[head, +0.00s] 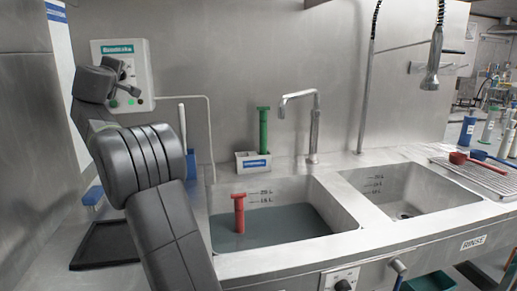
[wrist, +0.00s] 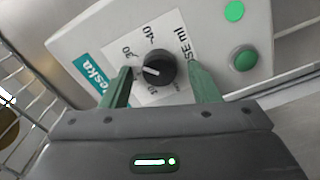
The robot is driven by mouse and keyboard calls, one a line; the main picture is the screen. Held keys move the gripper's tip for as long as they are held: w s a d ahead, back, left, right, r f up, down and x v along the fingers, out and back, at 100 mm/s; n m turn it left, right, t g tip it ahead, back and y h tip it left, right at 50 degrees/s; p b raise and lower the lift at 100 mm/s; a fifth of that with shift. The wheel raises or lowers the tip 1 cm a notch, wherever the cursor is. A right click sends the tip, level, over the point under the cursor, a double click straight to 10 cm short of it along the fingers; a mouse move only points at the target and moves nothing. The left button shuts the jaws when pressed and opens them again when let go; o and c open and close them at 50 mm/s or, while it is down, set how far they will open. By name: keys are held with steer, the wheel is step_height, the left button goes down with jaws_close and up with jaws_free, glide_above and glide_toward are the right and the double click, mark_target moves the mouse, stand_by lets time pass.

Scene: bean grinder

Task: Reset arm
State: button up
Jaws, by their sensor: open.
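My gripper (wrist: 160,72) is open in the wrist view, with one green finger on each side of a black dial knob (wrist: 158,62). A gap shows between the knob and the fingers; I cannot tell how deep the fingertips reach. The knob sits on a pale dispenser box (wrist: 92,40) with a printed scale and green buttons. In the head view my arm (head: 145,165) rises at the left, and my gripper (head: 124,84) is in front of the same box (head: 141,63) on the back wall. My arm hides part of the box there.
A sink basin (head: 335,207) holds grey liquid and a red-handled tool (head: 239,213). A green-handled tool (head: 263,130) stands in a holder (head: 253,165) behind it. A faucet (head: 314,130) and a hanging sprayer (head: 431,70) rise behind the sinks. A black tray (head: 105,262) lies at left.

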steer(key=shift+s, duration=0.1)
steer(key=b+v, duration=0.4)
steer(key=v, duration=0.9)
steer(key=w+a+n+p, duration=0.2)
steer(key=w+n+p, duration=1.1)
steer(key=p, duration=1.2)
steer(key=n, duration=0.4)
steer(key=shift+a+n+p, duration=0.35)
steer(key=shift+n+p, duration=0.05)
